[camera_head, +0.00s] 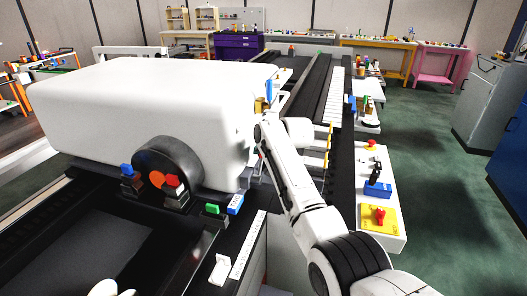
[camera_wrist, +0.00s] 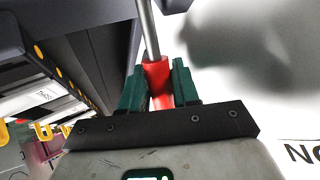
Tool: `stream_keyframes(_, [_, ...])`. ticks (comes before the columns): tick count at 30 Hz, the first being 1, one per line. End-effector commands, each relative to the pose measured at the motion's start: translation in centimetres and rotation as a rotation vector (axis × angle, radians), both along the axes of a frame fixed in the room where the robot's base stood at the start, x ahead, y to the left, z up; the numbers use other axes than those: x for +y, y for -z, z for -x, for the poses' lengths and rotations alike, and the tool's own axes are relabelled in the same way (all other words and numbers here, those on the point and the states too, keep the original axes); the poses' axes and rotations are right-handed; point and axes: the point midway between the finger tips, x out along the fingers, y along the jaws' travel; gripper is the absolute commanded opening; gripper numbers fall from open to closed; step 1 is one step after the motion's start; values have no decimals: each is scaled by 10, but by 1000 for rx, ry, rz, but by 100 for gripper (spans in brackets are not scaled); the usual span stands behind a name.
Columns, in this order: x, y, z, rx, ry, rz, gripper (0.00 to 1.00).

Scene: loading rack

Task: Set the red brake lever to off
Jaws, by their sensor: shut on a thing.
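The brake lever's red grip (camera_wrist: 160,86) shows in the middle of the wrist view, on a thin grey rod (camera_wrist: 148,30) that runs up to the top edge. My gripper (camera_wrist: 157,72) has its two green fingers on either side of the red grip and is shut on it. In the head view my white arm reaches forward along the right side of a large white housing (camera_head: 130,95). I cannot clearly make out the fingers or the lever there, and any off marking is not readable.
A side panel right of my arm carries a red knob on a yellow plate (camera_head: 390,221), a blue switch box (camera_head: 378,188) and a red button (camera_head: 371,144). A dark round part (camera_head: 168,163) sits on the housing's near end. Green floor (camera_head: 424,180) at right is clear.

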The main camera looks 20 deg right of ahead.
Motion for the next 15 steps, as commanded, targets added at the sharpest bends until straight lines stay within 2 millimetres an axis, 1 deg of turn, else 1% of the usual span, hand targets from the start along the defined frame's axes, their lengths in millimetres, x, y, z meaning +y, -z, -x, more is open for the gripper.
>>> stream_keyframes(1, [0, 1, 0, -1, 0, 0, 31])
stream_keyframes(7, [0, 1, 0, -1, 0, 0, 50])
stream_keyframes(15, [0, 0, 0, -1, 0, 1, 50])
